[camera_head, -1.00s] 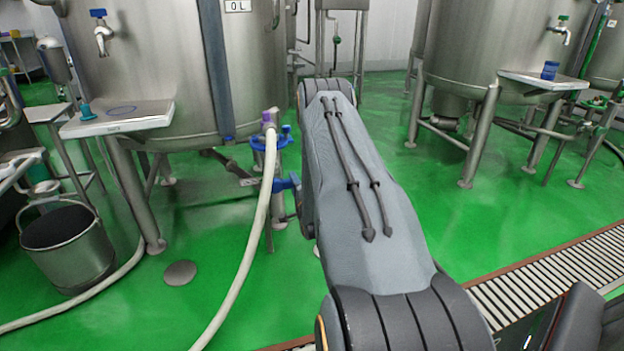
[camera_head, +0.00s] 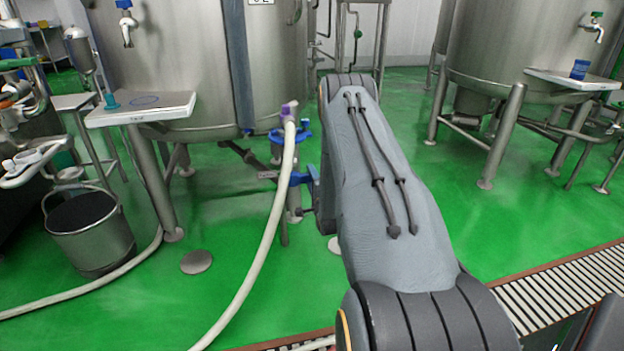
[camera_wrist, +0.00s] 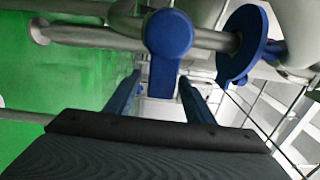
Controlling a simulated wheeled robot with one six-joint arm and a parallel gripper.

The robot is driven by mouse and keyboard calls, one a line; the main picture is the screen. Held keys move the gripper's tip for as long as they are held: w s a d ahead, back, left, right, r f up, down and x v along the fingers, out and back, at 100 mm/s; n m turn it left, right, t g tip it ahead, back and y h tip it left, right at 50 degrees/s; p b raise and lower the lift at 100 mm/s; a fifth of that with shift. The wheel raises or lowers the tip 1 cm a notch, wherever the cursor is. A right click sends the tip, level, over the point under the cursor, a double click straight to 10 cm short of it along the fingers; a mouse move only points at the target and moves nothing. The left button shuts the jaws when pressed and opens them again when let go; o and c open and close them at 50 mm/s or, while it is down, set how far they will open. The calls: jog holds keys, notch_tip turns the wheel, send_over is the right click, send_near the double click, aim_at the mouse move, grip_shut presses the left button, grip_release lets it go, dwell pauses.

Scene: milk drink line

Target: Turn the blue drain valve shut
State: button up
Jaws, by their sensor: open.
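The blue drain valve is on the pipework under the left tank. Its blue handle (camera_wrist: 169,35) has a rounded head in the wrist view, with a stem reaching down between my fingers. In the head view a blue part (camera_head: 302,177) shows low beside my arm; I cannot tell there whether it is handle or finger. My gripper (camera_wrist: 159,82) is open, its two blue fingers on either side of the handle stem. Contact cannot be made out. In the head view my arm hides most of the gripper.
A blue round handwheel (camera_wrist: 240,45) sits close to the handle, along the steel pipe (camera_wrist: 90,36). A pale hose (camera_head: 262,225) hangs from a purple fitting. A steel bucket (camera_head: 88,230) stands at left. A floor drain grate (camera_head: 560,290) lies at right.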

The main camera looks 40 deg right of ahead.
jog(key=p+v, duration=0.1)
jog(key=v, duration=0.7)
jog(key=shift+p, duration=0.35)
jog(key=shift+w, duration=0.1)
